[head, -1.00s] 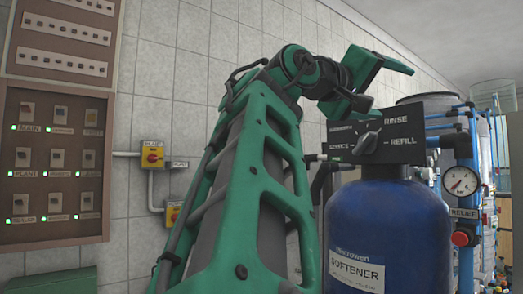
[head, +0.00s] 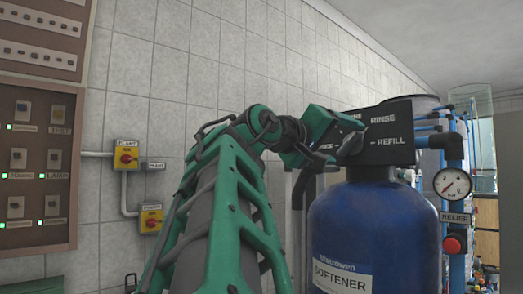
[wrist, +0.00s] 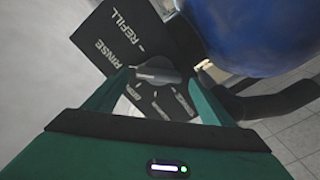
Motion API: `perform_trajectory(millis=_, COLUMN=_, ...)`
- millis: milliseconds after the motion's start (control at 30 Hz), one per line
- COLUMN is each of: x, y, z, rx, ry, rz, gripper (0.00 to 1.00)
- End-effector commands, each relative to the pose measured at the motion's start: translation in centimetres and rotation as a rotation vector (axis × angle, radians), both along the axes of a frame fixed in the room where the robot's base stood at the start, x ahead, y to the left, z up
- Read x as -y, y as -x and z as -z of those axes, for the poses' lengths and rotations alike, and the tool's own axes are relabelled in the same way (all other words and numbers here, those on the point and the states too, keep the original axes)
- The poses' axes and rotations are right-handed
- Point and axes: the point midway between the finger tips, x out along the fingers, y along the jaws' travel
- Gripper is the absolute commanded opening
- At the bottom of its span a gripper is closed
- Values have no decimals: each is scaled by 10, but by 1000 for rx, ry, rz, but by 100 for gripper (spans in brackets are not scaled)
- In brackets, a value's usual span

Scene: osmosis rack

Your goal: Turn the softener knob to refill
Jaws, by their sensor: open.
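The blue softener tank (head: 375,232) stands right of centre in the head view, with a black control head (head: 392,138) on top. The control head's face carries the words RINSE and REFILL toward the right in the head view. The grey softener knob (head: 352,145) is partly hidden by my gripper (head: 331,138) in that view. In the wrist view my gripper (wrist: 158,78) is open, with the knob (wrist: 157,75) between its green fingertips. Contact cannot be told. The knob's bar lies crosswise in the wrist view; which label it points at is unclear.
A pressure gauge (head: 452,183), blue pipes and a red relief button (head: 455,244) stand right of the tank. A brown switch panel (head: 38,160) and two yellow switch boxes, one above the other (head: 126,156), are on the tiled wall at left.

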Motion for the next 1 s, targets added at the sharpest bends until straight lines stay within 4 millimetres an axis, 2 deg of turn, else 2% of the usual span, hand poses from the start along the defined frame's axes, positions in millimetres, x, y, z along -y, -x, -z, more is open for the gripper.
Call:
perform_trajectory(millis=200, x=12, y=-3, z=0, rx=0, ry=1, rz=2, gripper=77)
perform_trajectory(millis=467, x=18, y=-3, z=0, rx=0, ry=1, rz=9, gripper=77)
perform_trajectory(millis=633, x=20, y=-3, z=0, rx=0, ry=1, rz=12, gripper=38)
perform_trajectory(millis=667, x=20, y=-3, z=0, rx=0, ry=1, rz=12, gripper=35)
perform_trajectory(millis=700, x=20, y=-3, z=0, rx=0, ry=0, rz=13, gripper=35)
perform_trajectory(millis=733, x=12, y=-3, z=0, rx=0, ry=2, rz=11, gripper=35)
perform_trajectory(millis=1000, x=20, y=-4, z=0, rx=29, ry=-21, rz=11, gripper=35)
